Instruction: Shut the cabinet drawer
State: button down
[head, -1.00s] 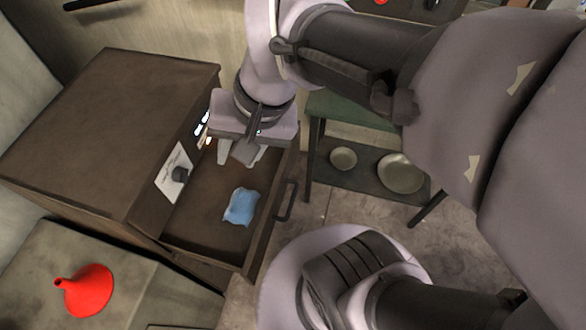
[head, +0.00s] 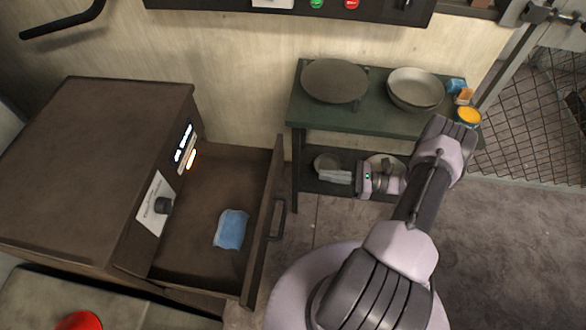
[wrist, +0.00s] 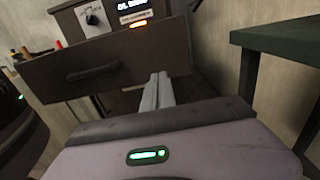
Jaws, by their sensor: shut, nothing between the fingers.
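The cabinet (head: 95,175) stands at the left in the head view, with its drawer (head: 195,255) pulled out to the right. A blue cloth-like piece (head: 231,229) lies on the drawer floor. The drawer's dark handle (head: 278,219) is on its front panel. In the wrist view the drawer front (wrist: 120,70) and handle (wrist: 92,72) face the camera. My gripper (head: 325,176) is shut and empty, to the right of the drawer front and apart from it in the head view, pointing left toward it. Its closed fingers (wrist: 157,92) also show in the wrist view.
A green table (head: 370,115) with a plate (head: 335,81) and bowls (head: 416,88) stands behind my arm; its lower shelf holds more dishes. A red funnel (head: 80,321) is at the bottom left. Floor is open right of the drawer.

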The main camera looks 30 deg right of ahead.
aim_at(280, 170)
jog(key=b+x, duration=0.2)
jog(key=x, duration=0.9)
jog(key=shift+w+a, duration=0.1)
jog(key=shift+a, duration=0.2)
jog(key=shift+a, duration=0.1)
